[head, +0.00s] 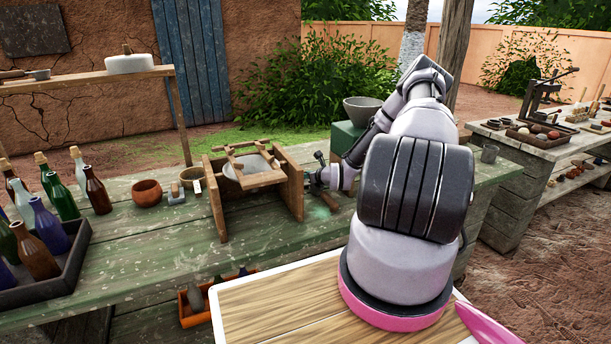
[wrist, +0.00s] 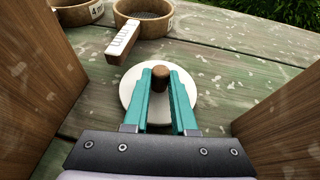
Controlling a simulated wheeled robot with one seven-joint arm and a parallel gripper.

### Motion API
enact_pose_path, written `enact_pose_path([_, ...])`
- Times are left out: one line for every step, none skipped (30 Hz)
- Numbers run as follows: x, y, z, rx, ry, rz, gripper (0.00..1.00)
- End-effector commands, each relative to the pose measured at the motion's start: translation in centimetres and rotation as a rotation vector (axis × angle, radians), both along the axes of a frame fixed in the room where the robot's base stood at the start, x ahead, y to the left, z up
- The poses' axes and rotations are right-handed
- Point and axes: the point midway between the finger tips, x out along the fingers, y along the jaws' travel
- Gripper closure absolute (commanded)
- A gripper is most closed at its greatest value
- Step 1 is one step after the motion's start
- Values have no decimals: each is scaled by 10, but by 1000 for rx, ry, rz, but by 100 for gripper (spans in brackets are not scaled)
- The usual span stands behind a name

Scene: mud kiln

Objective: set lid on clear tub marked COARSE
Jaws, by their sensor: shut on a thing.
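In the wrist view, my gripper (wrist: 160,73) has its teal fingers shut on the brown knob of a round white lid (wrist: 131,92). The lid looks flat and lies on or just above the weathered green tabletop; I cannot tell if there is a gap. In the head view, my fingers and the lid are not clearly visible near the right side of the wooden stand. I cannot make out a clear tub marked COARSE in either view.
Wooden panels flank my gripper in the wrist view. Two labelled round tubs (wrist: 143,22) and a white-labelled block (wrist: 122,42) lie beyond. In the head view, the wooden stand (head: 290,185) holds a pale bowl; a bottle tray (head: 60,275) stands left.

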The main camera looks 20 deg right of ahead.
Motion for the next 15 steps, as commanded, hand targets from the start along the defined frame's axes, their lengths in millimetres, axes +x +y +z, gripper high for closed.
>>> enact_pose_path([0, 0, -1, 1, 0, 0, 64])
enact_pose_path([0, 0, 0, 0, 0, 0, 52])
enact_pose_path([0, 0, 0, 0, 0, 0, 45])
enact_pose_path([0, 0, 0, 0, 0, 0, 45])
enact_pose_path([0, 0, 0, 0, 0, 0, 45])
enact_pose_path([0, 0, 0, 0, 0, 0, 45])
enact_pose_path([0, 0, 0, 0, 0, 0, 45])
enact_pose_path([0, 0, 0, 0, 0, 0, 45])
enact_pose_path([0, 0, 0, 0, 0, 0, 45])
enact_pose_path([0, 0, 0, 0, 0, 0, 45])
enact_pose_path([0, 0, 0, 0, 0, 0, 45])
enact_pose_path([0, 0, 0, 0, 0, 0, 45])
enact_pose_path([0, 0, 1, 0, 0, 0, 45])
enact_pose_path([0, 0, 3, -1, 0, 0, 45])
enact_pose_path([-3, -1, 4, 1, 1, -2, 45])
